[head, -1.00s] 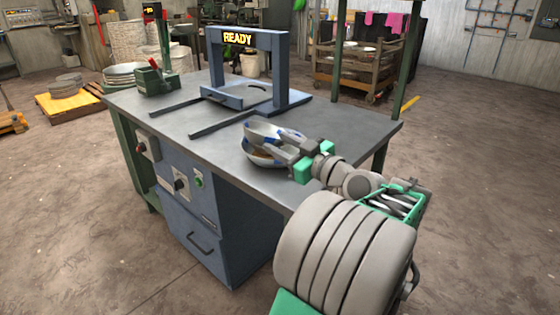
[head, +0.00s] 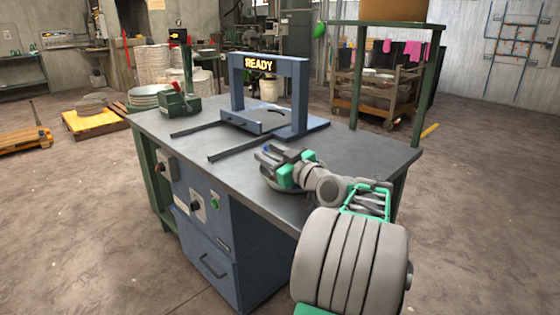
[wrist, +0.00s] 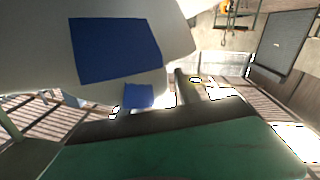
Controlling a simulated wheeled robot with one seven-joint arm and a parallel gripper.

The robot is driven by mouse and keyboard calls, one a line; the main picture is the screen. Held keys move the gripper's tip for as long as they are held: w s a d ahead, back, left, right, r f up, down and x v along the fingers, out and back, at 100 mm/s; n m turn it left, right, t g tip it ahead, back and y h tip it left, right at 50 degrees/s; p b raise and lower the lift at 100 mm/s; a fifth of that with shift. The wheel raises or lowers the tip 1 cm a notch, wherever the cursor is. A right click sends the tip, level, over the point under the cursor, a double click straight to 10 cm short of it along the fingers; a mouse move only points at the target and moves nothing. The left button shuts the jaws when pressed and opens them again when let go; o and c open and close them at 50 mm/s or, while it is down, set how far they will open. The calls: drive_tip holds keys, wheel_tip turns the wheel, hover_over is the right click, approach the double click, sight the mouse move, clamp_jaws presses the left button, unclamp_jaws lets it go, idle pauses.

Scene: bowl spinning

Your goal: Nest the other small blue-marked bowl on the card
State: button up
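My gripper (head: 268,157) is low over the near part of the workbench, pointing left, and largely covers the small pale bowls beneath it. A bowl's pale rim (head: 277,186) shows below the fingers. In the wrist view a pale bowl wall with blue patches (wrist: 115,50) fills the upper left, very close to the dark-edged green finger. A smaller blue patch (wrist: 139,96) shows just below it. Whether the fingers grip a bowl wall, and whether one bowl sits fully inside the other, is hidden. I cannot make out a card.
The bench top (head: 365,152) is clear to the right of the bowls. Behind them stands a blue frame with a READY sign (head: 258,64), with two dark rails running left. A green device (head: 180,102) stands at the far left corner.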

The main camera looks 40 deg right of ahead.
drive_tip(key=shift+w, duration=0.3)
clamp_jaws()
idle(0.3)
